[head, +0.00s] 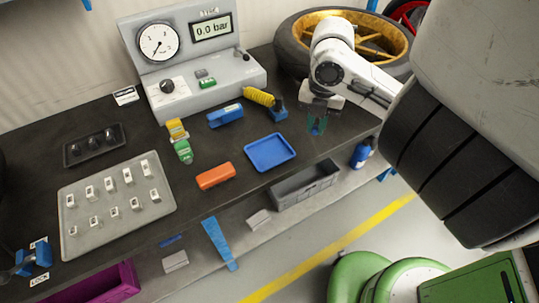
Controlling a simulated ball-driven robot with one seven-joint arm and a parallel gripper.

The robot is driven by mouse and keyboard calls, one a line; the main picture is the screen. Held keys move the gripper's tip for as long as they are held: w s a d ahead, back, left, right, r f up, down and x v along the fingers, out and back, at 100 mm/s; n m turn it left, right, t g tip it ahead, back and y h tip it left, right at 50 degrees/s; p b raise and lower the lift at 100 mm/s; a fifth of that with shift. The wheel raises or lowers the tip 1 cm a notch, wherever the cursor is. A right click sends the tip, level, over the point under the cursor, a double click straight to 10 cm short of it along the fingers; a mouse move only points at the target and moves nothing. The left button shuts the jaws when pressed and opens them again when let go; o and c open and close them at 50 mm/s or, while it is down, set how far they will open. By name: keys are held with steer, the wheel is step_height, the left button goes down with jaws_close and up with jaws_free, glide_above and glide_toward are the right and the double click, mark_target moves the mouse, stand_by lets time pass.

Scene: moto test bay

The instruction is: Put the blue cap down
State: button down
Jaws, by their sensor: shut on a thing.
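My gripper (317,124) hangs over the right part of the dark bench, in front of the gold-rimmed wheel, fingers pointing down. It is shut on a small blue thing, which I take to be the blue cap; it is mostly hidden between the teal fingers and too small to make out. I cannot tell how far above the bench top it is. An empty blue tray (250,155) lies on the bench to the left of and nearer than my gripper.
The gauge console (190,60) and wheel (290,45) stand behind. A parts tray (72,200) lies left. Bare bench surrounds the blue tray.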

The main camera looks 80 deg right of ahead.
steer(key=s, duration=0.2)
steer(key=b, duration=0.4)
glide_above(270, 153)
steer(key=s, duration=0.1)
steer(key=shift+n, duration=0.4)
steer(key=f, duration=0.8)
steer(key=shift+s+a+f, duration=0.15)
steer(key=shift+a+f, duration=0.05)
steer(key=shift+a, duration=0.05)
steer(key=shift+w+d+f, duration=0.1)
steer(key=shift+w+f, duration=0.45)
steer(key=shift+f, duration=0.05)
steer(key=shift+w+f, duration=0.15)
steer(key=shift+f, duration=1.65)
steer(key=shift+f, duration=0.2)
steer(key=c, duration=1.1)
jaws_free()
